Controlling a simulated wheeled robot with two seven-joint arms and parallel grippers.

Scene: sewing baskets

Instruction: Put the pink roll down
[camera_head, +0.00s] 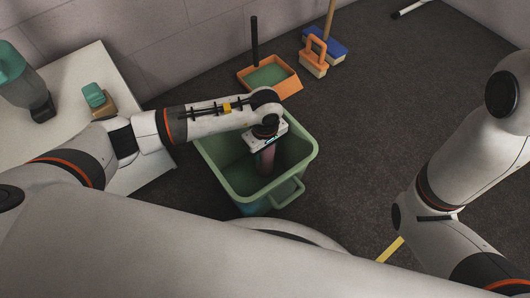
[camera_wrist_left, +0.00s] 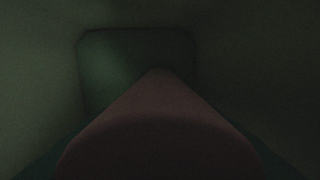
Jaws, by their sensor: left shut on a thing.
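The pink roll (camera_head: 265,164) hangs from my left gripper (camera_head: 267,151), inside the mouth of a green bin (camera_head: 235,188). The left gripper points down and is shut on the roll; its fingertips are hard to make out in the shade. In the left wrist view the roll (camera_wrist_left: 160,135) runs away from the camera, dark and dim, toward the greenish bin floor (camera_wrist_left: 115,70). I cannot tell whether its far end touches the floor. The bin walls surround it. My right arm shows at the right, but its gripper is not in view.
A white table (camera_head: 70,95) at the left bears a teal-topped bottle-like thing (camera_head: 17,78) and a small teal and tan item (camera_head: 96,97).

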